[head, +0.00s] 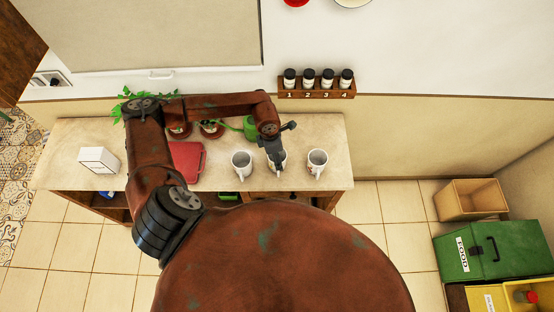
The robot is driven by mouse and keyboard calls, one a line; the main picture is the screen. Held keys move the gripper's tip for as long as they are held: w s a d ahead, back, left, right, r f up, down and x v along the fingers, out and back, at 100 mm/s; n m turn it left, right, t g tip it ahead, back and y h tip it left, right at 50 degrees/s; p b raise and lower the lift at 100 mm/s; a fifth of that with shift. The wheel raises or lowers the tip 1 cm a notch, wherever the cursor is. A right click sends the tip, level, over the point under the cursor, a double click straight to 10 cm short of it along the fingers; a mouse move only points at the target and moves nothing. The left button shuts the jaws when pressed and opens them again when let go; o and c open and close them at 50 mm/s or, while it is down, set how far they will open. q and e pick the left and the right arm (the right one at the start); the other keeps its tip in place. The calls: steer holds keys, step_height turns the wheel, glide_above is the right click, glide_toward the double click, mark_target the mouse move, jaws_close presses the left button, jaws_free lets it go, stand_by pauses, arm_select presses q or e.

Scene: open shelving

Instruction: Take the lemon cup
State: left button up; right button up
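Three white cups stand in a row on the counter: a left cup (241,165), a middle cup (283,157) and a right cup (317,161). No lemon marking can be made out on any of them. My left gripper (279,163) reaches down over the middle cup and covers much of it. Whether its fingers are open or shut, or touch the cup, cannot be made out. My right gripper is not in view.
The counter (338,178) also holds a red box (187,160), a white box (99,159), potted plants (211,129) and a green watering can (250,127). A numbered spice rack (316,93) hangs on the wall behind. A green bin (490,248) stands at right.

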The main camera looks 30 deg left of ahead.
arm_select(q)
steer(key=shift+c, duration=0.2)
steer(key=c, duration=1.1)
steer(key=shift+r, duration=0.2)
